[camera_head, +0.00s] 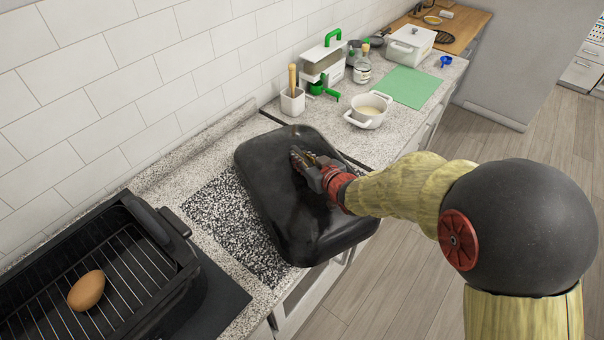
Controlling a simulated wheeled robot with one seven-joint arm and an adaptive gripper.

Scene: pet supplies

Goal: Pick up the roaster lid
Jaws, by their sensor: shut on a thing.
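The roaster lid (285,215) is a large black, rounded rectangular cover in the middle of the view, tilted over the counter and partly past its front edge. My gripper (300,158) is at the lid's upper part and is shut on it; the fingers hide the part they grip. The black roaster base (180,258) stands open at the lower left, with a wire rack inside. A brown egg-shaped item (86,290) lies on the rack.
A speckled dark mat (222,222) lies beneath the lid. The tiled wall borders the counter.

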